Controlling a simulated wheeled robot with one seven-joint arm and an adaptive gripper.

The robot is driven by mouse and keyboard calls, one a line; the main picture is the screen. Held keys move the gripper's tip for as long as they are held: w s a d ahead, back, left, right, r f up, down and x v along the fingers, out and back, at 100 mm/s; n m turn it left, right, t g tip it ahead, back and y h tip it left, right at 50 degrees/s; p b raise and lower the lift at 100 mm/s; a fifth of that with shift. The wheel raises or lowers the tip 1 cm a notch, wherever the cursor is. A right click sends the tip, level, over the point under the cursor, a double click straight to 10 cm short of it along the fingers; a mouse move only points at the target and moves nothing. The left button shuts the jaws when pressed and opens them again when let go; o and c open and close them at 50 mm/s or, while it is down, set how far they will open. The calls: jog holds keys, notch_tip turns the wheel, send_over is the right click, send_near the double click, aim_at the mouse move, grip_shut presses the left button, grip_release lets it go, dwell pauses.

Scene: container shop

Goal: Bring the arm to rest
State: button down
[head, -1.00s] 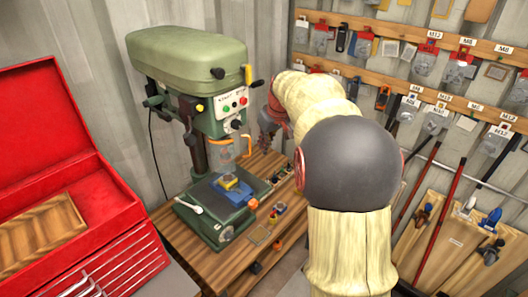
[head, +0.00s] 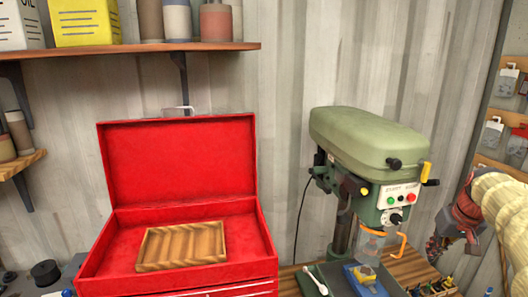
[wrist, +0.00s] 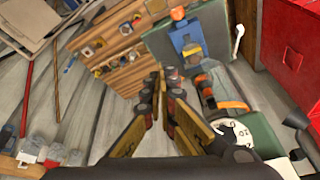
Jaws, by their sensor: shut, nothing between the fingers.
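My arm in its cream sleeve (head: 503,215) enters at the right edge of the head view. My gripper (head: 437,250) hangs at its end, pointing down, to the right of the green drill press (head: 370,145). In the wrist view my gripper (wrist: 164,82) has its fingers closed together at the tips with nothing between them. The drill press shows beside the fingers on the right in that view, with its orange-rimmed clear guard (wrist: 222,95) close by. I cannot tell the exact gap between the gripper and the press.
An open red toolbox (head: 175,165) holding a wooden tray (head: 182,262) stands left of the press. A shelf (head: 130,50) with tins is above it. The wooden bench (wrist: 122,52) carries small parts. Hanging boards (head: 505,125) line the right wall.

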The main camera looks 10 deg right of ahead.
jog(key=s+a+f+n+b, duration=0.1)
jog(key=s+a+f+b, duration=0.5)
jog(key=a, duration=0.5)
jog(key=s+a+f+n+t+b, duration=0.1)
jog(key=s+a+f+b, duration=0.5)
jog(key=a, duration=0.6)
jog(key=s+a+f+n+b, duration=0.2)
jog(key=s+a+f+b, duration=0.4)
jog(key=a, duration=0.5)
jog(key=shift+s+a+f+t+y, duration=0.4)
jog(key=shift+s+f, duration=0.65)
jog(key=shift+f, duration=0.6)
jog(key=c, duration=2.5)
grip_release()
jog(key=shift+c, duration=0.2)
